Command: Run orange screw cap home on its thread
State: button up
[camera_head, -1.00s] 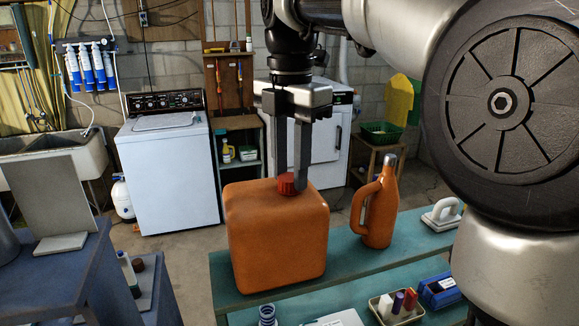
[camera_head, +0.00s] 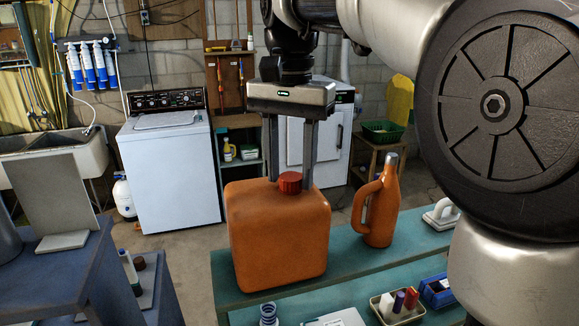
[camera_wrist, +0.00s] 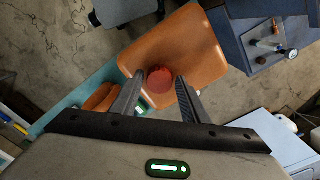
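The orange-red screw cap (camera_head: 290,182) sits upright on top of the orange jerrycan (camera_head: 277,240), which stands on the teal bench. My gripper (camera_head: 291,184) points straight down with one finger on each side of the cap. In the wrist view the cap (camera_wrist: 159,80) lies between the fingertips (camera_wrist: 161,76), with a small gap showing on each side, so the gripper looks open. The thread under the cap is hidden.
An orange handled bottle (camera_head: 379,205) stands right of the jerrycan on the teal bench (camera_head: 345,262). A tray with small bottles (camera_head: 396,308) and a blue box (camera_head: 437,290) are on the lower shelf. A blue table (camera_head: 70,262) is at left.

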jog(key=shift+o, duration=0.9)
